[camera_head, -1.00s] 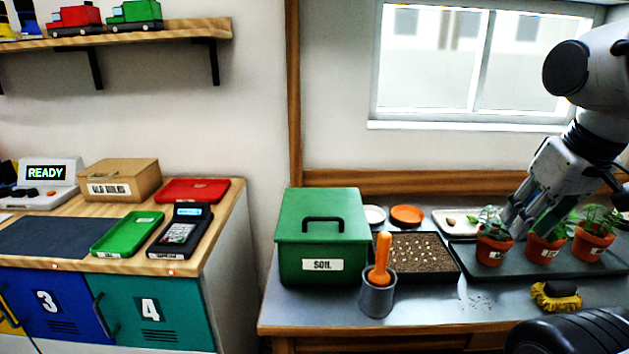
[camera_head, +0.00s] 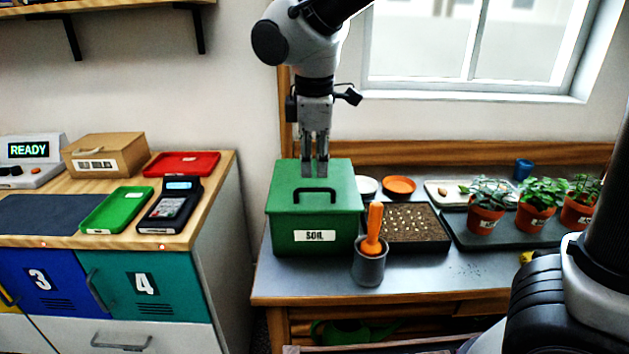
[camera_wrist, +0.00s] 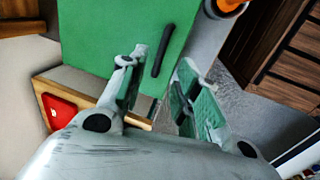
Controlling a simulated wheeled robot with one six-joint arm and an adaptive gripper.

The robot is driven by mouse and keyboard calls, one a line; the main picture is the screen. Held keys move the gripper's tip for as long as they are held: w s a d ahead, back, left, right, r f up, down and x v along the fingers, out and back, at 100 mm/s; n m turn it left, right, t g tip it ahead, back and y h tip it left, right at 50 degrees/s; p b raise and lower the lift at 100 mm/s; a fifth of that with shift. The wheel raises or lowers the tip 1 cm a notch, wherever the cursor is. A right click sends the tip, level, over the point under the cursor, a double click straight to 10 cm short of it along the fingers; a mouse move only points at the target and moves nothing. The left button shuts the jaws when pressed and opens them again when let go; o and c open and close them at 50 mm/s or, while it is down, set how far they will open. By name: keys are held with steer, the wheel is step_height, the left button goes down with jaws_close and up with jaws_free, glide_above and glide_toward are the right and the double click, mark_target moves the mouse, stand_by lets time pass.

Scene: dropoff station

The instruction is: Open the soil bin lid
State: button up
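The green soil bin (camera_head: 290,236) stands on the grey bench, with a white label reading SOIL on its front. Its flat green lid (camera_head: 285,183) is closed and has a dark handle (camera_head: 317,190) on top. My gripper (camera_head: 315,172) points down over the lid, at or just behind the handle in the head view. In the wrist view my gripper (camera_wrist: 155,98) has its two fingers apart with nothing between them, and the handle (camera_wrist: 163,50) lies just beyond the fingertips over the green lid (camera_wrist: 95,30). I cannot tell whether the fingers touch the lid.
A grey cup (camera_head: 369,268) with an orange-handled tool (camera_head: 374,225) stands close to the bin's front right. A seed tray (camera_head: 425,240) lies to its right, and potted plants (camera_head: 487,204) stand farther right. The wooden counter (camera_head: 215,185) is to the left.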

mark_target(315, 190)
steer(key=f, duration=0.3)
steer(key=w+f, duration=0.1)
steer(key=f, duration=0.2)
steer(key=shift+w, duration=0.1)
steer(key=shift+d, duration=0.1)
jaws_close()
